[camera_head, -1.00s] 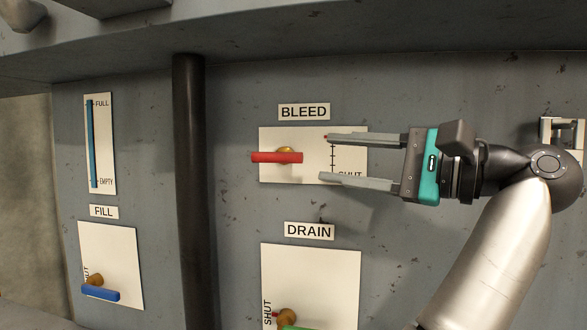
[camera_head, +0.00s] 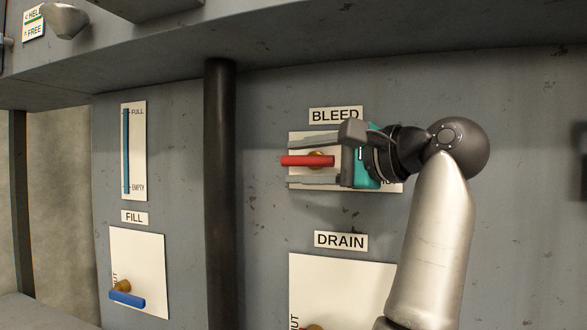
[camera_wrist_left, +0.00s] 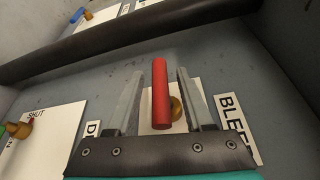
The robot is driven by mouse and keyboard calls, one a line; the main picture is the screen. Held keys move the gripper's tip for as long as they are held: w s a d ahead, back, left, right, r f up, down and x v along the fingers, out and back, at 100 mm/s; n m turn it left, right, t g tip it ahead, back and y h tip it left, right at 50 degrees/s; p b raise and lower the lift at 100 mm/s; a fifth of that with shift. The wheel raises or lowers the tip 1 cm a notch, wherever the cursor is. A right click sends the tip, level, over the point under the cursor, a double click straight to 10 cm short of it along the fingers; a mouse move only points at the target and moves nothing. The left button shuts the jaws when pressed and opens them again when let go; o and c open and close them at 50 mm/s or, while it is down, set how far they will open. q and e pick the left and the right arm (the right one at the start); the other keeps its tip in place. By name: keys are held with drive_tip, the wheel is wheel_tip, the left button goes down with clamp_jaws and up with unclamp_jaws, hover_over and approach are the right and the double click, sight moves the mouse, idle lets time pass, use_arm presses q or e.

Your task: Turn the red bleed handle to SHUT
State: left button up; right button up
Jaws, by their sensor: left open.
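The red bleed handle (camera_head: 305,160) lies level on its white plate (camera_head: 395,187) under the BLEED label (camera_head: 334,115), reaching left from its brass hub (camera_head: 317,153). My left gripper (camera_head: 290,161) is open, one finger above the handle and one below it, with gaps showing. In the left wrist view the red handle (camera_wrist_left: 160,95) stands between the two open fingers (camera_wrist_left: 160,72), apart from both. The plate's SHUT lettering is mostly hidden behind my gripper. My right gripper is not in view.
The DRAIN plate (camera_head: 340,270) is below. A blue fill handle (camera_head: 127,299) and a level gauge (camera_head: 134,150) are at the left. A dark vertical pipe (camera_head: 219,190) stands left of the bleed plate. A ledge (camera_head: 400,60) overhangs the panel.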

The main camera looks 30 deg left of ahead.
use_arm(q)
drive_tip(key=shift+w+a, duration=0.2)
drive_tip(key=shift+a, duration=0.75)
clamp_jaws()
